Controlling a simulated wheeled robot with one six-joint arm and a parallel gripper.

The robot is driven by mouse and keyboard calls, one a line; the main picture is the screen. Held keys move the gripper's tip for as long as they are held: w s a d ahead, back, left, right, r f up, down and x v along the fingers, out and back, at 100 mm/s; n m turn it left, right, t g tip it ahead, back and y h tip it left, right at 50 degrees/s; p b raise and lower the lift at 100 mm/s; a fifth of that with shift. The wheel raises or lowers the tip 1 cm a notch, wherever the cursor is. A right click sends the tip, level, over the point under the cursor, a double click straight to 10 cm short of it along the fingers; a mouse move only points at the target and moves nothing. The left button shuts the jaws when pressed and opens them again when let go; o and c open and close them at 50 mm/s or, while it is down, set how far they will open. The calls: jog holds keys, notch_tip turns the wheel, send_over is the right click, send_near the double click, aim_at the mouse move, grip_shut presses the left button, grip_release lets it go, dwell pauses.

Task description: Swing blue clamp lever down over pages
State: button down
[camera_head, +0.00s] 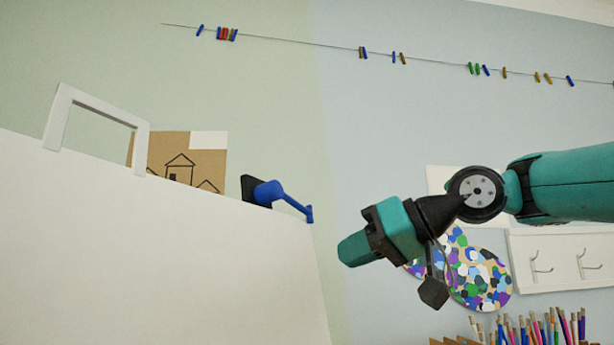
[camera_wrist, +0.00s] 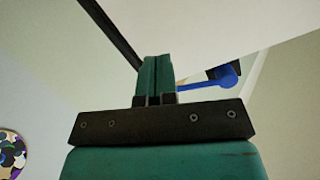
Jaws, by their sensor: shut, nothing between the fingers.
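The blue clamp lever (camera_head: 285,197) sits on a black base (camera_head: 256,190) at the top right corner of a large white board (camera_head: 150,250). Its arm slopes down to the right and ends in a small foot near the board's right edge. In the wrist view the blue lever (camera_wrist: 210,83) shows just right of my fingers. My gripper (camera_head: 355,249) is shut and empty, right of the lever and lower in the head view, apart from it. Its fingers (camera_wrist: 155,75) are together in the wrist view. I cannot make out separate pages on the board.
A white frame-shaped handle (camera_head: 100,105) stands on the board's top edge at left, before a cardboard house drawing (camera_head: 180,160). A colourful round palette (camera_head: 475,275), white hook rack (camera_head: 560,260) and pencils (camera_head: 540,328) are at right. Wall space between lever and gripper looks clear.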

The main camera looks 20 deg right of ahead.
jog(key=s+d+r+n+t+y+p, duration=0.15)
jog(key=d+r, duration=0.25)
jog(key=r, duration=0.8)
jog(key=b+x, duration=0.1)
jog(key=x, duration=1.2)
jog(key=shift+d+f, duration=0.1)
jog(key=shift+s+d, duration=0.1)
